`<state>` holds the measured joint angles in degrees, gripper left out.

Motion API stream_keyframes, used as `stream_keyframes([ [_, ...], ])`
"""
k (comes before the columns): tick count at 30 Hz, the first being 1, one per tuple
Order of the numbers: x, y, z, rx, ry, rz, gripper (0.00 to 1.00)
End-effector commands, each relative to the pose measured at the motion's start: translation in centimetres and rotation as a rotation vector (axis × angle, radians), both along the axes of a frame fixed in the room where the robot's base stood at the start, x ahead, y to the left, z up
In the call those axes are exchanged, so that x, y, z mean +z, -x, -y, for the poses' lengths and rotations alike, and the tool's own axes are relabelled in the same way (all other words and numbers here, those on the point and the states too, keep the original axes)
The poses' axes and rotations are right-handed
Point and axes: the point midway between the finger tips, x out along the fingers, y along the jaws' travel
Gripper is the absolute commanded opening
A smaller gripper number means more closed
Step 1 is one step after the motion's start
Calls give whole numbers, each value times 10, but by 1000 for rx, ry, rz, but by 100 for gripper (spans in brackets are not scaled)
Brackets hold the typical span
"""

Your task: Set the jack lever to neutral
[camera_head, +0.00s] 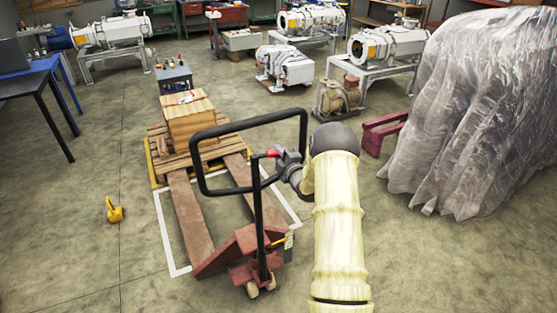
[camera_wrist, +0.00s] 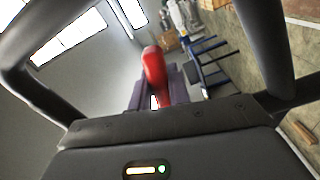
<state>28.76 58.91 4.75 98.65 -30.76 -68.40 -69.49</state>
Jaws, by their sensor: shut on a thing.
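The red pallet jack (camera_head: 232,246) stands on the floor with its upright black handle loop (camera_head: 198,160) in front of my arm. The small red jack lever (camera_head: 273,153) sits inside the loop, near the handle's stem. In the wrist view the lever (camera_wrist: 155,72) shows upright near the middle, with its lower end hidden by the dark gripper body. My gripper (camera_head: 281,157) reaches in from the right at the lever and is shut on it. The exact contact of the fingertips is hidden.
A yellow object (camera_head: 114,210) lies on the floor at left. A plastic-covered bulk (camera_head: 480,110) stands at right. Pumps on stands fill the back. Floor at left is mostly clear.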

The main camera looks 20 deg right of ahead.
Motion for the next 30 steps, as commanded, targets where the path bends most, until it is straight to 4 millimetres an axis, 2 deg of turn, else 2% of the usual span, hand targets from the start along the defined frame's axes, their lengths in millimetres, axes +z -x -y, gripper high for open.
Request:
stream_keyframes([
  [2,-3,0,-1,3,38,1,0],
  [15,14,0,-2,2,209,6,0],
  [27,19,1,-1,0,224,5,0],
  [28,19,1,-1,1,224,6,22],
  [30,19,1,-1,1,223,6,36],
])
